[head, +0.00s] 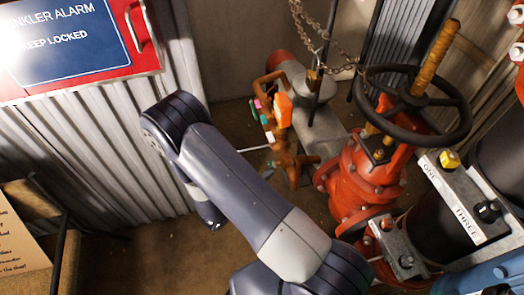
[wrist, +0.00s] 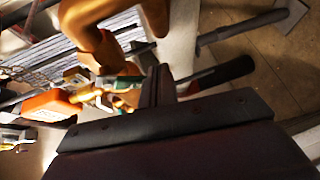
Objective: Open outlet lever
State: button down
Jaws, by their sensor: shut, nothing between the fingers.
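A brown, brass-like outlet fitting (head: 290,160) stands behind my arm in the head view, with an orange tag (head: 283,110) by it. In the wrist view, brown pipework (wrist: 95,45) and the orange tag (wrist: 52,104) are at the left. A dark-handled bar (wrist: 222,72), which looks like the lever, runs to the right just beyond my fingers. My gripper (wrist: 157,82) is shut and empty, close to the fitting and this bar. I cannot tell whether they touch. My gripper does not show clearly in the head view, and the bar's inner end is partly hidden.
A black handwheel (head: 418,105) sits on a red valve (head: 365,175) at the right, with a chain (head: 318,45) above. A red-edged alarm sign (head: 75,45) is at the upper left. Bare floor (head: 135,250) shows at the lower left.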

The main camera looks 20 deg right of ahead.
jog(key=shift+w+r+b, duration=0.95)
jog(key=shift+w+r, duration=0.85)
jog(key=shift+w, duration=0.3)
jog(key=a+b, duration=0.3)
jog(key=a, duration=0.3)
jog(key=shift+s+f+b, duration=0.15)
jog(key=shift+f+b, duration=0.15)
jog(key=shift+s+d+f+p, duration=0.3)
jog(key=shift+d+p, duration=0.45)
jog(key=shift+d, duration=0.25)
jog(key=shift+s+d+f+p, duration=0.15)
jog(key=shift+d+f+p, duration=0.1)
jog(key=shift+d+p, duration=0.65)
jog(key=shift+s+d+f+p, duration=0.3)
jog(key=shift+d+p, duration=0.35)
jog(key=shift+d, duration=0.45)
